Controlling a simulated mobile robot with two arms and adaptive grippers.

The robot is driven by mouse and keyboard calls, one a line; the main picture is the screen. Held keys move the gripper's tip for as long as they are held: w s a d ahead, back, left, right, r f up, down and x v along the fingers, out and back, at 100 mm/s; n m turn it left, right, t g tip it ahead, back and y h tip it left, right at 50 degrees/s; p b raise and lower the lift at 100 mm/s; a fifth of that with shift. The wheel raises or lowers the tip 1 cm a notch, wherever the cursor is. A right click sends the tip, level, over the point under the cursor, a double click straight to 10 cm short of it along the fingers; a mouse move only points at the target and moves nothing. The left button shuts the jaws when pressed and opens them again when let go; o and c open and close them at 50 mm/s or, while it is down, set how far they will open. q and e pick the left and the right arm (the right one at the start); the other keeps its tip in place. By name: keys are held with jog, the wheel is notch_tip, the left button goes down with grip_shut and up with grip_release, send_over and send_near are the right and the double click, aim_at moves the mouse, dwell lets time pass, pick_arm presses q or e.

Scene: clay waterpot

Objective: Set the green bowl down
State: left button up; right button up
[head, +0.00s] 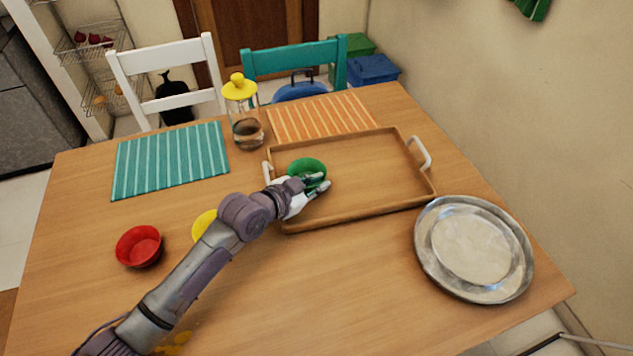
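The green bowl (305,165) is over the left part of the wooden tray (378,170), near its left handle. My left gripper (318,183) reaches in from the lower left. Its fingers are at the bowl's near right rim and appear shut on it. The fingers and palm hide part of the bowl's near side. I cannot tell whether the bowl's base touches the tray. My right gripper is not in view.
A red bowl (139,246) and a partly hidden yellow bowl (202,224) stand at the left. A bottle with yellow lid (241,90) stands behind the tray, between a teal mat (170,161) and an orange mat (320,115). A metal plate (430,250) lies right.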

pick_arm(q)
jog(key=shift+o, duration=1.2)
jog(key=shift+r, duration=0.15)
jog(key=v, duration=1.1)
jog(key=shift+a+p, duration=0.1)
jog(key=shift+p, duration=0.2)
jog(key=shift+s+a+r, duration=0.2)
jog(key=shift+s, duration=0.1)
